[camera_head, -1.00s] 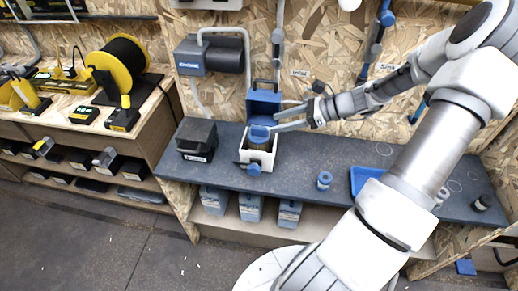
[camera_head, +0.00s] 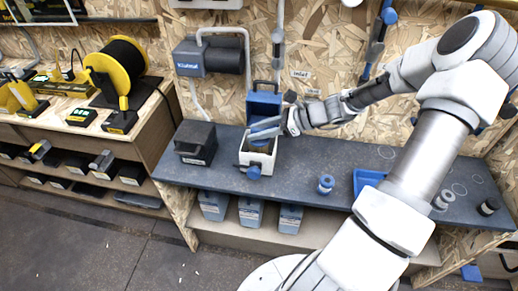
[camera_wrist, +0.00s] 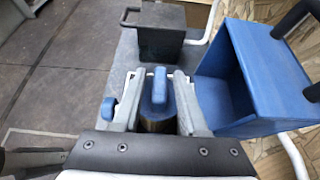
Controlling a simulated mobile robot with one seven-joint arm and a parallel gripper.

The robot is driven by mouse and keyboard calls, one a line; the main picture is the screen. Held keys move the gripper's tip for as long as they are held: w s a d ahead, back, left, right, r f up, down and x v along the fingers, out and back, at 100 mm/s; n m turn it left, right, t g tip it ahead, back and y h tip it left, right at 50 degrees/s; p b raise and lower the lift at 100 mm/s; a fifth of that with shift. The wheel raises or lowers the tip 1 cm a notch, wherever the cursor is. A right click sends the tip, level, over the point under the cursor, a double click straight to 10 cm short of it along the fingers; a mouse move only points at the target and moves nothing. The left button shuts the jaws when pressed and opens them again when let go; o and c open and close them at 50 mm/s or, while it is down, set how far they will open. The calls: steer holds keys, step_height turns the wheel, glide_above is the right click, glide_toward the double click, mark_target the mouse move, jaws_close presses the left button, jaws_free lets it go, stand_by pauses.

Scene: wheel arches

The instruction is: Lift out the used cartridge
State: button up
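The used cartridge (camera_wrist: 158,115) sits in the white housing (camera_head: 257,161) on the bench. It has a dark body and a rounded blue handle (camera_wrist: 158,88) on top. The housing's blue lid (camera_head: 264,103) is swung open at the back and stands to the right in the wrist view (camera_wrist: 240,75). A blue knob (camera_head: 253,172) is on the housing's front. My gripper (camera_head: 266,130) is over the housing's opening. In the wrist view my gripper (camera_wrist: 158,93) is open, with one finger on each side of the blue handle. The cartridge's lower part is hidden.
A dark box with a handle (camera_head: 196,142) stands left of the housing. A small blue-and-white cylinder (camera_head: 325,185) and a blue tray (camera_head: 368,181) are to the right. Blue-grey containers (camera_head: 250,211) stand on the shelf below.

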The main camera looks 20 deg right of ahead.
jaws_close()
stand_by(1.2)
